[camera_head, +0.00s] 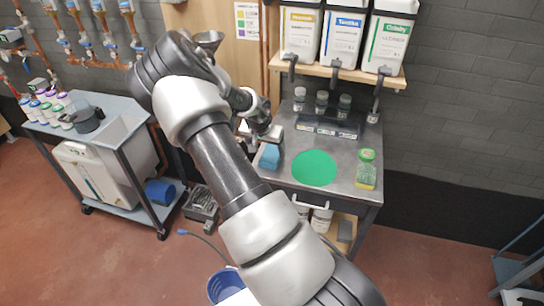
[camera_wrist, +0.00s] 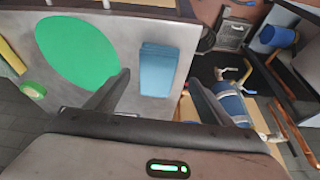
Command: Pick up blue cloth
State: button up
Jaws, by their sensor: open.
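The blue cloth (camera_head: 269,157) lies folded on the left edge of the grey worktable (camera_head: 335,192), beside a flat green disc (camera_head: 314,168). In the wrist view the cloth (camera_wrist: 158,68) is a light blue rectangle, seen between and beyond the two fingers. My gripper (camera_head: 262,137) is close to the cloth, just behind and above it in the head view. In the wrist view my gripper (camera_wrist: 160,80) has its fingers spread apart with nothing held between them. The exact height over the cloth is hard to tell.
A green-capped bottle (camera_head: 366,170) stands right of the disc. Jars and a dark rack (camera_head: 327,125) stand at the table's back, under a shelf (camera_head: 340,73) of dispensers. A cart (camera_head: 125,150) stands left, beyond a floor gap. Bare tabletop surrounds the disc.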

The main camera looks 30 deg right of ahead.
aim_at(272, 153)
jog(key=f, duration=0.1)
jog(key=d+f, duration=0.1)
jog(key=w+d+f, duration=0.1)
jog(key=shift+d+f+p, duration=0.25)
jog(key=shift+f+p, duration=0.1)
jog(key=shift+f, duration=0.05)
jog(key=shift+w+f, duration=0.2)
jog(key=shift+f, duration=0.05)
jog(key=shift+c, duration=0.3)
jog(key=c, duration=1.1)
